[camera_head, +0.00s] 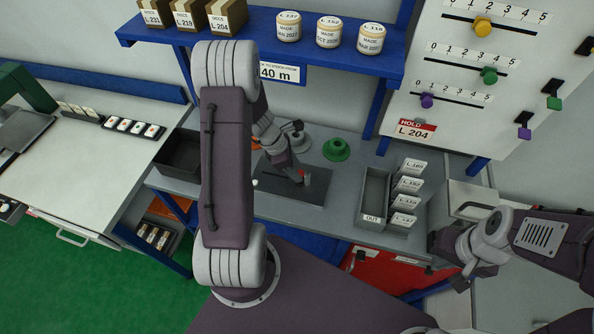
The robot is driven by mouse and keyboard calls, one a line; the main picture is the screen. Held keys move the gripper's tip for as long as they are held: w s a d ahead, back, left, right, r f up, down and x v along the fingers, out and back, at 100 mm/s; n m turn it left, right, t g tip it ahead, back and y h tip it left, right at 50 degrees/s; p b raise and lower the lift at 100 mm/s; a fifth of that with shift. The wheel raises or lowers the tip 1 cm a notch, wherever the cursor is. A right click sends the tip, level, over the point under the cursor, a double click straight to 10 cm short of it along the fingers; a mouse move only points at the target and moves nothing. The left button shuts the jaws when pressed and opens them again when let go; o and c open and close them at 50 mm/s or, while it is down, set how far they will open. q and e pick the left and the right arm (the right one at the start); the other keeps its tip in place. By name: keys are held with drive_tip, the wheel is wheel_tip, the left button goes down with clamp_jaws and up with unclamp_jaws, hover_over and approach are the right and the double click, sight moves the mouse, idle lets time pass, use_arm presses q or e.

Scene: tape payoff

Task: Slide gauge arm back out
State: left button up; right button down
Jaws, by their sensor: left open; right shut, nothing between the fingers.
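A dark base plate (308,190) lies on the grey bench in the middle of the view. My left gripper (300,177) is low over this plate, seen from above and small; its fingers are open. A small red part (307,177) shows right beside the fingertips; I cannot tell whether they touch it. The gauge arm cannot be made out clearly, and my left arm hides part of the bench around it. My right gripper (462,280) is shut and empty at the lower right, in front of the drawers and apart from the plate.
A green flanged spool (336,149) and a grey one (297,136) stand behind the plate. A grey OUT tray (374,193) with labelled cards is to its right. A dark bin (180,153) is left. A blue shelf (270,38) overhangs the back; a slider board (470,75) stands right.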

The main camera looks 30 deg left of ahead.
use_arm(q)
drive_tip(key=shift+d+f, duration=0.35)
drive_tip(key=shift+f, duration=0.3)
drive_tip(key=shift+w, duration=0.1)
clamp_jaws()
idle(0.9)
